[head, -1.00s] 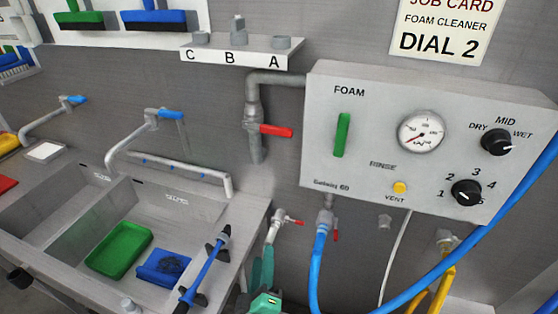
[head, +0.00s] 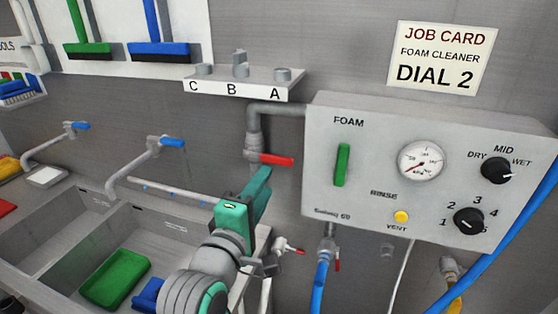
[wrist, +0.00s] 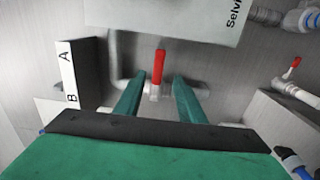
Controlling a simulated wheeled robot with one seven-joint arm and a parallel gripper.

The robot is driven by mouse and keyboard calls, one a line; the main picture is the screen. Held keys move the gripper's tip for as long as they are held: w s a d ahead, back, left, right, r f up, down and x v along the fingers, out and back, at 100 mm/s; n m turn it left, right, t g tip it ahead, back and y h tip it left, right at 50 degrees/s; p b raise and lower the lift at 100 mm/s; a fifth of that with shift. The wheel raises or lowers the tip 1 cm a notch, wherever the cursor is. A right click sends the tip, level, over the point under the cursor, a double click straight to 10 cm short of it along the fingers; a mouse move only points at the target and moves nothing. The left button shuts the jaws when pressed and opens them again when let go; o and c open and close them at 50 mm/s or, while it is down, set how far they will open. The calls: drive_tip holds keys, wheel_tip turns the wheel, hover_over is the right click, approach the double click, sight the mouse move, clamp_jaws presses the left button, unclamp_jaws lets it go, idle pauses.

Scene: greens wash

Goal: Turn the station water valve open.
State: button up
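The station water valve has a red lever (head: 277,160) on the grey pipe (head: 254,135) left of the foam panel. The lever points right, across the upright pipe, in the head view. My gripper (head: 265,177) is just below the lever there, green and seen from behind. In the wrist view the red lever (wrist: 159,67) lies between the two green fingers of my gripper (wrist: 158,85), which stand apart with gaps on both sides. My gripper is open and holds nothing. In the head view my gripper and arm hide the lower part of the pipe.
The foam panel (head: 370,200) with gauge and dials is close on the right. A shelf (head: 240,88) marked C, B, A juts out above the valve. Other small red valves, one on the blue hose (head: 320,275), hang below. The sink (head: 70,240) is at lower left.

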sight(278, 161)
drive_tip(key=x, duration=1.1)
drive_tip(key=shift+a+r, duration=0.1)
clamp_jaws()
